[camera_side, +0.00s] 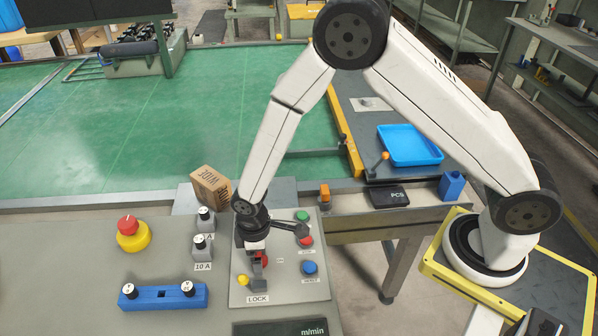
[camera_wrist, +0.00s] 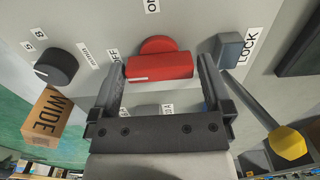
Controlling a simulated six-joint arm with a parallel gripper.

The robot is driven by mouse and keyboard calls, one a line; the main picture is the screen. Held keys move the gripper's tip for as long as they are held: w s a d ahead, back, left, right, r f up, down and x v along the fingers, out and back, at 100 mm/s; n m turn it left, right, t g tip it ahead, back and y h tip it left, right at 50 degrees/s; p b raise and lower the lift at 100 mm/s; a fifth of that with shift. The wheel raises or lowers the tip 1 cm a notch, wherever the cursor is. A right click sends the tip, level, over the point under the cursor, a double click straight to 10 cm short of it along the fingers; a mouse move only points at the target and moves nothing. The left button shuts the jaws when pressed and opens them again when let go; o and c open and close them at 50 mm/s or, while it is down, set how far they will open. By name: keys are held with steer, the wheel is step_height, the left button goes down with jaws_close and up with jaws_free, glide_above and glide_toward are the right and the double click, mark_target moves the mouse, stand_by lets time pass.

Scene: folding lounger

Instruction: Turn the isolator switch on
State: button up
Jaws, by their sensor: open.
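The red isolator switch (camera_wrist: 160,66) is a bar-shaped handle on a round red base on the grey panel. In the wrist view its bar lies across the picture, with a white mark at its left end, on the side of the OFF label (camera_wrist: 113,55). The ON label (camera_wrist: 152,6) is above it. My gripper (camera_wrist: 157,80) is open, with one finger on each side of the bar; I cannot tell whether they touch it. In the side view my gripper (camera_side: 255,246) points down over the panel and partly hides the red switch (camera_side: 263,259).
A grey block marked LOCK (camera_wrist: 229,49) with a yellow-tipped lever (camera_wrist: 288,143) stands close to the right finger. A black knob (camera_wrist: 56,67) and a cardboard box (camera_wrist: 45,117) are to the left. Green, red and blue buttons (camera_side: 309,268) line the panel's right side.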

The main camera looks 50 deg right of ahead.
steer(key=shift+c, duration=0.2)
steer(key=c, duration=0.9)
steer(key=shift+m, duration=0.4)
steer(key=m, duration=1.7)
